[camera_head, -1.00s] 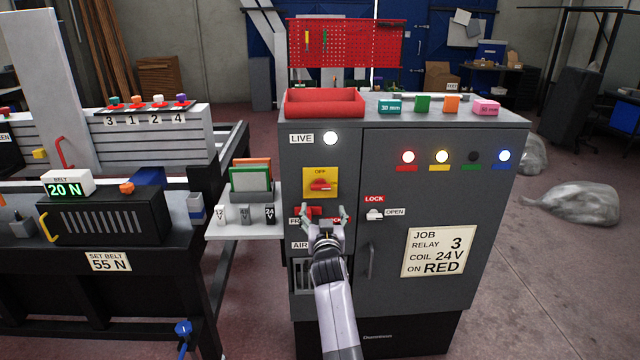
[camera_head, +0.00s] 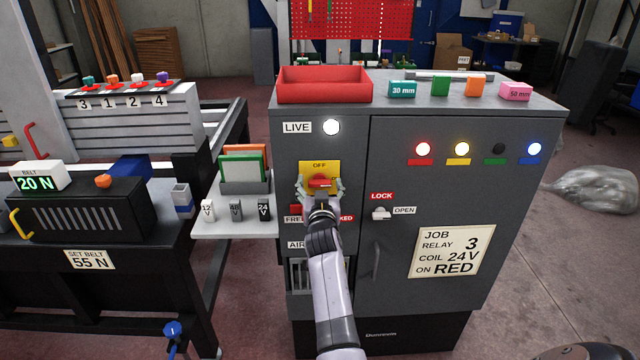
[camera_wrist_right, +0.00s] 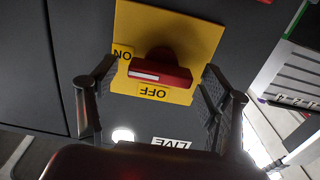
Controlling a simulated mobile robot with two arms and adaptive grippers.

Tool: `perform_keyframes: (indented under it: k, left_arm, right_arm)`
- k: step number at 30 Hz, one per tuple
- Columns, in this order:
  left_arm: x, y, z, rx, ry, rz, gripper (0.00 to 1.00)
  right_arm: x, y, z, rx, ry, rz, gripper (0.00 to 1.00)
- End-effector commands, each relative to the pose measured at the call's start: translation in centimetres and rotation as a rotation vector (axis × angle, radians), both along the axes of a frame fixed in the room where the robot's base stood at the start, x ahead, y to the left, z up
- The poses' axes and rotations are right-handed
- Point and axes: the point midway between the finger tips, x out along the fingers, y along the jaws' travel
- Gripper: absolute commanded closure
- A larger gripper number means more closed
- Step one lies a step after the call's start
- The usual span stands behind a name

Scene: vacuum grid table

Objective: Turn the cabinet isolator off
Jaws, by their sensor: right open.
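The grey cabinet (camera_head: 440,320) stands in front of me. Its isolator has a red rotary handle (camera_head: 320,182) on a yellow plate (camera_head: 318,165) marked OFF at the top. In the right wrist view, which is upside down, the red handle (camera_wrist_right: 160,74) lies crosswise, with a white stripe on its left part, the side of the ON label (camera_wrist_right: 122,54). The LIVE lamp (camera_head: 331,127) above it is lit white. My right gripper (camera_head: 320,188) is open at the isolator, with one finger on either side of the handle. In the wrist view both fingers stand apart from it. My left gripper is not in view.
A lock switch (camera_head: 381,213) marked LOCK and OPEN is on the door, right of the isolator. A red tray (camera_head: 324,86) and coloured blocks sit on top. A side shelf (camera_head: 235,228) with small parts juts out left. Lamps (camera_head: 461,149) line the door top.

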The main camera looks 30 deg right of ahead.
Motion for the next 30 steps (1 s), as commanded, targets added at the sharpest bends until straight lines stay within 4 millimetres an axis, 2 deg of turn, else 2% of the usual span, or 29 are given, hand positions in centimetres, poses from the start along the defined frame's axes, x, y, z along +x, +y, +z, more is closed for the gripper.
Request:
perform_keyframes:
  k: [3, 24, 30]
  left_arm:
    - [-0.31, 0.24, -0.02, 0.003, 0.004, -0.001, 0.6]
    - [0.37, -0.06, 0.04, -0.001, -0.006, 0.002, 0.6]
    - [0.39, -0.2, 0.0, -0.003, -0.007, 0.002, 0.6]
  right_arm:
    - [0.01, 0.01, 0.01, 0.0, 0.0, 0.0, 0.29]
    - [0.01, 0.01, 0.0, 0.0, 0.0, 0.0, 0.76]
    - [0.01, 0.01, -0.01, -0.012, 0.007, 0.0, 0.76]
